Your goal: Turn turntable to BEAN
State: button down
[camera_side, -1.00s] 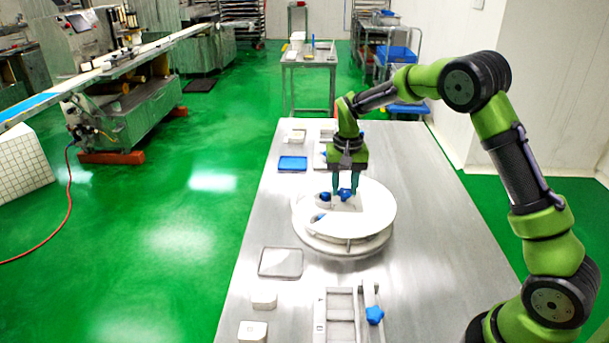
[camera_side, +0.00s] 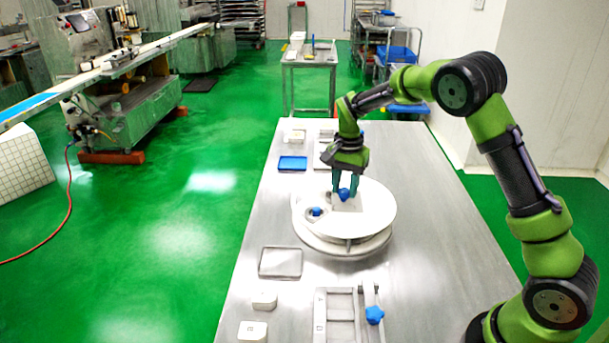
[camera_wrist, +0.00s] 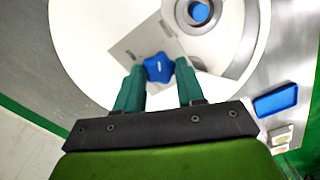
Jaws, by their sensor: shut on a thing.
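The white round turntable (camera_side: 375,213) stands on the metal table, with a grey plate (camera_side: 347,206) on its top; the plate also shows in the wrist view (camera_wrist: 128,47). A blue star-shaped knob (camera_side: 344,194) sits on the plate and shows between my fingers in the wrist view (camera_wrist: 158,68). My gripper (camera_side: 345,190) points down over the turntable and is shut on this knob. A round opening near the turntable's left edge shows a blue piece (camera_side: 316,211) inside, also in the wrist view (camera_wrist: 199,11). I cannot read any BEAN label.
A blue tray (camera_side: 292,163) and small white blocks lie behind the turntable. The table's right side is clear.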

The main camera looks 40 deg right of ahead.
jog(key=shift+r+m, duration=0.15)
jog(key=shift+m, duration=1.05)
jog(key=c, duration=0.7)
grip_release()
notch_tip(320, 180, up, 17)
jog(key=shift+f, duration=0.15)
